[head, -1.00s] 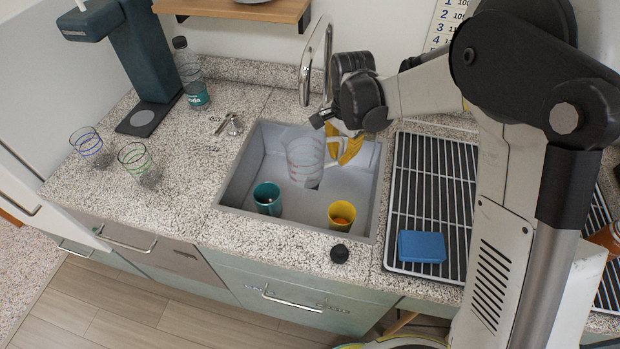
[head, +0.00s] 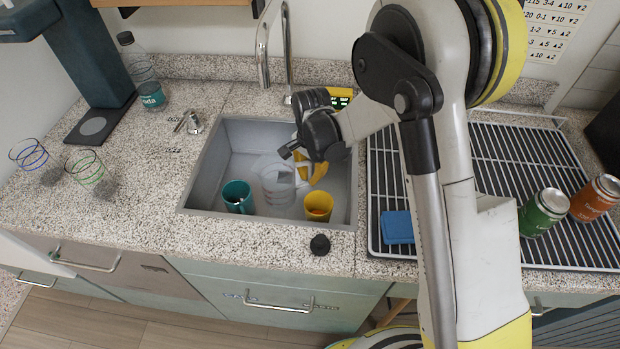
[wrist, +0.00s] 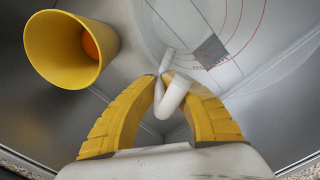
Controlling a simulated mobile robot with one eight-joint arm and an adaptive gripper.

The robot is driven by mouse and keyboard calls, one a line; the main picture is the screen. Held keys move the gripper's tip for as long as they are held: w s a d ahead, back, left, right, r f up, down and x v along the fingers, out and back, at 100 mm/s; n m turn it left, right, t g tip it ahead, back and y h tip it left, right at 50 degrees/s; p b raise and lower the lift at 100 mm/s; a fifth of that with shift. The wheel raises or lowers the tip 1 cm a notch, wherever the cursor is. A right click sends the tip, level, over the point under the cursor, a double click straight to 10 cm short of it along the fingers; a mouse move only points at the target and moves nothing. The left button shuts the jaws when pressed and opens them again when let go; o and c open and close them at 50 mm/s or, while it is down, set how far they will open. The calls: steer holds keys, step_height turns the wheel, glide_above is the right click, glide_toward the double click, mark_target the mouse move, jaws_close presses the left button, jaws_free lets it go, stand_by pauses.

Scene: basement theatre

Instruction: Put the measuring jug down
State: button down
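The clear measuring jug (head: 278,186) with red markings is inside the grey sink, between and slightly behind the teal cup (head: 238,196) and the yellow cup (head: 318,206). It looks upright. I cannot tell whether its base touches the sink floor. My gripper (head: 305,176) reaches down into the sink at the jug's right side. In the wrist view, the yellow fingers (wrist: 167,84) close around the jug's pale handle, and the clear jug body (wrist: 212,48) is beyond them. The yellow cup (wrist: 62,48), with something orange inside, is at the upper left there.
The sink rim (head: 270,217) surrounds the jug and cups. A drying rack (head: 480,150) at right holds a blue sponge (head: 397,227), a green can (head: 543,212) and an orange can (head: 595,197). Two glasses (head: 86,167) and a bottle (head: 143,78) stand on the left counter.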

steer(key=c, duration=1.6)
jaws_free()
